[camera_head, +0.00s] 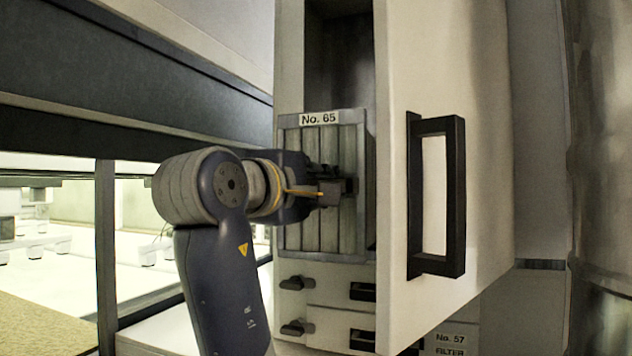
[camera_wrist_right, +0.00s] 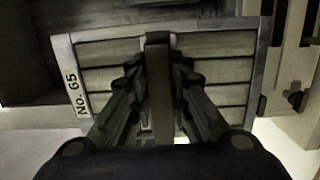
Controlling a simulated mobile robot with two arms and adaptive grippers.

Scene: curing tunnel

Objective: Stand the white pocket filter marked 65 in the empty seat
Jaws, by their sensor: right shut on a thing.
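The white pocket filter marked 65 (camera_head: 345,140) stands upright in the head view, with a grey frame, pale pockets and a "No. 65" label at its top. It is at the open cabinet front, below a dark cavity (camera_head: 338,65). My right gripper (camera_head: 333,190) is at the filter's front face. In the right wrist view the filter (camera_wrist_right: 225,70) appears turned on its side, and my gripper's fingers (camera_wrist_right: 158,80) close on a dark bar (camera_wrist_right: 158,60) across its face. I cannot tell whether the filter is inside the seat or just before it. My left gripper is not in view.
A pale panel with a black handle (camera_head: 455,200) stands just right of the filter. Knobs (camera_head: 293,327) and dark slots (camera_head: 362,291) are below it. A "No. 57 FILTER" label (camera_head: 450,340) shows lower right. A dark beam (camera_head: 120,90) runs at upper left.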

